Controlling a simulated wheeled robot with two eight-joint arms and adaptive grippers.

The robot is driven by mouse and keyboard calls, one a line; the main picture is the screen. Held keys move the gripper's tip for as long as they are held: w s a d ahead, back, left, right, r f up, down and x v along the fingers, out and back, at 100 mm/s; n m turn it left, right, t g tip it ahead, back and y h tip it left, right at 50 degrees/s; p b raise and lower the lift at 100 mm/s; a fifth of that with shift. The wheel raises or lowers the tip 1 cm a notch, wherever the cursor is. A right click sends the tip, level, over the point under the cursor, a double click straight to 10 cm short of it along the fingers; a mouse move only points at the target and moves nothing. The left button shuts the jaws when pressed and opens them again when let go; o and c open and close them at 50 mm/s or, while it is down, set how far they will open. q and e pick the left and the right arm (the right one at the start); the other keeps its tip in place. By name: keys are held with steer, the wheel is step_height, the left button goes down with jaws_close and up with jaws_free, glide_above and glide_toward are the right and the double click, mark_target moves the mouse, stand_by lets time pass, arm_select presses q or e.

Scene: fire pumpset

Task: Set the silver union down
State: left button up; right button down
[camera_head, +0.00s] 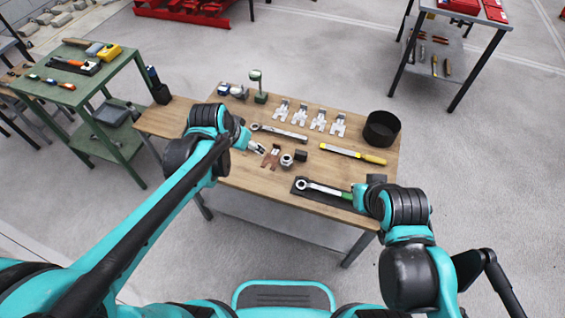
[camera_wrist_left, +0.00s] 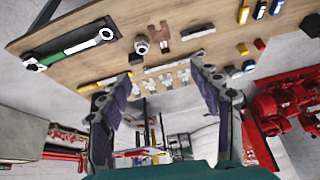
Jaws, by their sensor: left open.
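The silver union (camera_head: 287,160) stands on the wooden table, near the middle of its front half. It also shows in the left wrist view (camera_wrist_left: 141,45), resting on the tabletop beyond my fingers. My left gripper (camera_head: 258,148) is just to the left of the union and apart from it. In the left wrist view the two fingers of my left gripper (camera_wrist_left: 158,82) are spread wide with nothing between them. My right gripper (camera_head: 364,194) is at the table's right front, by the green handle of a ratchet wrench; its fingers are too dark and covered to read.
A copper-coloured plate (camera_head: 271,158) lies close left of the union. The ratchet wrench (camera_head: 318,188) lies on a black mat. Behind are a combination wrench (camera_head: 279,131), several silver plates (camera_head: 318,121), a yellow-handled file (camera_head: 352,154) and a black round bin (camera_head: 382,128).

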arm_select(q)
steer(key=w+d+f+m+g, duration=0.1)
steer(key=w+d+f+m, duration=0.3)
steer(key=w+f, duration=0.45)
steer(key=m+g+h+b, duration=0.1)
steer(key=g+h+b, duration=0.1)
glide_toward(286, 158)
steer(key=x, duration=0.5)
steer(key=shift+s+f, duration=0.15)
steer(key=shift+s, duration=0.1)
steer(key=x, duration=0.2)
steer(key=b+x, duration=0.2)
steer(key=x, duration=0.1)
steer(key=shift+w+d+f, duration=0.2)
steer(key=shift+w, duration=0.15)
steer(key=shift+r+t, duration=0.1)
steer(key=shift+t, duration=0.2)
jaws_close()
